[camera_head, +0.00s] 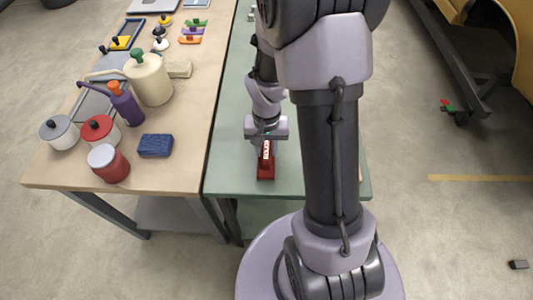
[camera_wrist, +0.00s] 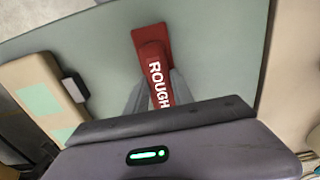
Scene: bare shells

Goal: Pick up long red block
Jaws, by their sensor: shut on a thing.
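The long red block (camera_head: 266,172) is at the near end of the green tabletop in the head view. It has a wider dark red end and a narrower part with white lettering. In the wrist view the red block (camera_wrist: 151,37) reads "ROUGH" along its length. My gripper (camera_head: 266,144) is above the block and shut on its narrower part. In the wrist view one grey finger of my gripper (camera_wrist: 157,92) lies on each side of the lettered part. The gripper body hides the block's lower end there. I cannot tell whether the block touches the tabletop.
The green table (camera_head: 226,178) is mostly bare around the block.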

